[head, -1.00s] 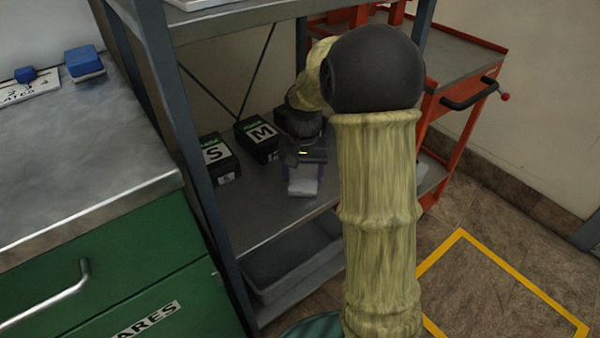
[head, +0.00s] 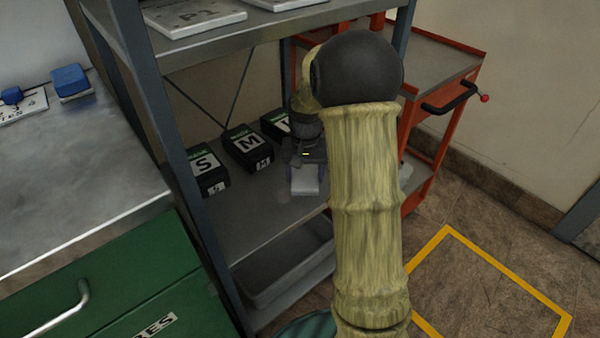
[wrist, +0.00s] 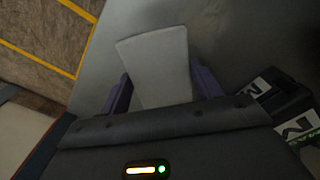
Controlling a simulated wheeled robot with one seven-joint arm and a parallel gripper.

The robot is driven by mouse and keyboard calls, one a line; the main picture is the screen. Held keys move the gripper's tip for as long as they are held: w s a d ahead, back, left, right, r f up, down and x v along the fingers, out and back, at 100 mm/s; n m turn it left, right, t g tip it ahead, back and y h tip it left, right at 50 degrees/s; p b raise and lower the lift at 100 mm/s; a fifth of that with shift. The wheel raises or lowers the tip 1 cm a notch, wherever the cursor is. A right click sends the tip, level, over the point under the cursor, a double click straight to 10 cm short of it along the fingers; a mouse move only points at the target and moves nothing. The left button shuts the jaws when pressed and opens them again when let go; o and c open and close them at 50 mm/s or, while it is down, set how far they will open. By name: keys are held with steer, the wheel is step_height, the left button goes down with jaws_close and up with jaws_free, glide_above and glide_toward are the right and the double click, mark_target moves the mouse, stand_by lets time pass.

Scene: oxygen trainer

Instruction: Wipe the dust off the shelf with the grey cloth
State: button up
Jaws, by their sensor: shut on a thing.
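The grey cloth (head: 305,181) is a pale, folded piece at the end of my gripper (head: 305,172), low over the middle shelf board (head: 262,217). In the wrist view the cloth (wrist: 160,65) sits between the two purple fingers of my gripper (wrist: 160,92) and sticks out past them. The fingers are shut on it. The shelf board (wrist: 245,40) shows as a grey surface behind it. I cannot tell whether the cloth touches the board. No dust can be made out on the visible part.
Black boxes marked S (head: 209,172) and M (head: 248,149) stand at the shelf's back left, with a third beside them. A shelf post (head: 185,170) rises at the left. A grey bin (head: 285,270) sits below. A red cart (head: 440,130) stands to the right.

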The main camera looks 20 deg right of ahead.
mark_target(288, 193)
steer(key=shift+w+d+r+p, duration=0.1)
steer(key=shift+w+d+p, duration=0.1)
steer(key=shift+d+p, duration=0.4)
steer(key=shift+d, duration=0.15)
steer(key=shift+f, duration=0.2)
steer(key=shift+s+a+p, duration=0.3)
steer(key=shift+a+p, duration=0.05)
steer(key=shift+a, duration=0.6)
steer(key=shift+s+a+p, duration=0.3)
steer(key=shift+a, duration=0.6)
steer(key=shift+r, duration=0.1)
steer(key=shift+s+a+r+p, duration=0.1)
steer(key=shift+s+a+p, duration=0.1)
steer(key=shift+a, duration=0.35)
steer(key=shift+s+a+p, duration=0.15)
steer(key=shift+a+p, duration=0.1)
steer(key=shift+a, duration=0.25)
steer(key=shift+s+a+r+p, duration=0.1)
steer(key=shift+s+a+p, duration=0.1)
steer(key=shift+a, duration=0.35)
steer(key=shift+w, duration=0.1)
